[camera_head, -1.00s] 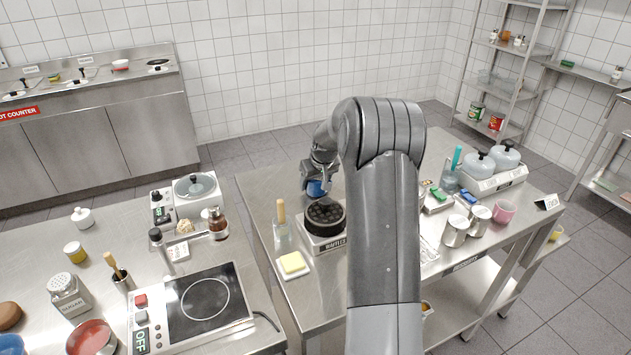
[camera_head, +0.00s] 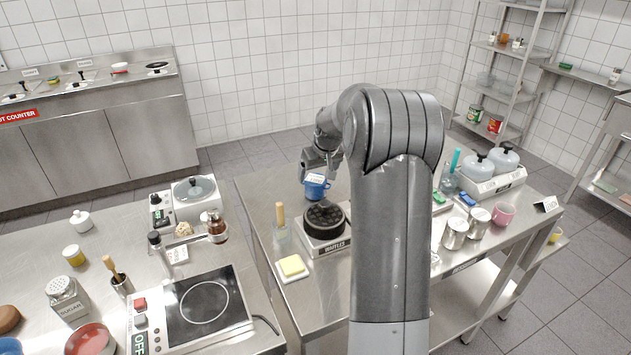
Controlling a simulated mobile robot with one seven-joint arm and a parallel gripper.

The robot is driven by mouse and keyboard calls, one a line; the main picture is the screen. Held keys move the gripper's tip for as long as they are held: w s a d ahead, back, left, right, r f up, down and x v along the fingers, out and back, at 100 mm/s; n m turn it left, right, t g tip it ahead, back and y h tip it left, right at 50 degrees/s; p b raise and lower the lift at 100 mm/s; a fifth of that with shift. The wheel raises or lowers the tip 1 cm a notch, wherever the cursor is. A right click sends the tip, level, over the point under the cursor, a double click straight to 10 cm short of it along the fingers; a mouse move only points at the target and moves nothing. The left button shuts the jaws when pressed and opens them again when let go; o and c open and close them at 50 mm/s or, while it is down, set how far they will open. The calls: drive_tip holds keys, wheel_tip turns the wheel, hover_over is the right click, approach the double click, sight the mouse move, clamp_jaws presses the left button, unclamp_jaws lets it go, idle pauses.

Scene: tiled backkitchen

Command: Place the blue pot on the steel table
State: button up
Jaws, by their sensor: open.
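The blue pot (camera_head: 317,190) is on the far left part of the steel table (camera_head: 262,205), behind the waffle iron. It appears upright, with a pale label or lid on top and a small handle at its right. My gripper (camera_head: 318,176) is open just above and behind the pot, with its fingers close to the pot's top. I cannot tell whether they touch it. My arm hides the middle of the table and part of the gripper.
A black waffle iron (camera_head: 325,218) stands just in front of the pot. A butter dish (camera_head: 291,267) and a glass with a wooden-handled tool (camera_head: 281,232) are at the table's left edge. Steel canisters (camera_head: 455,232) and a pink mug (camera_head: 502,214) stand to the right.

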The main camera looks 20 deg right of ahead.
drive_tip(key=s+a+r, duration=0.7)
drive_tip(key=s, duration=0.2)
drive_tip(key=s+a+r, duration=0.7)
drive_tip(key=s+r, duration=0.1)
drive_tip(key=s, duration=0.2)
drive_tip(key=s+a+f, duration=0.1)
drive_tip(key=s+a, duration=0.2)
drive_tip(key=s, duration=0.7)
drive_tip(key=s+a+f+t, duration=0.1)
drive_tip(key=s+a, duration=0.3)
drive_tip(key=s, duration=0.7)
drive_tip(key=shift+f, duration=0.6)
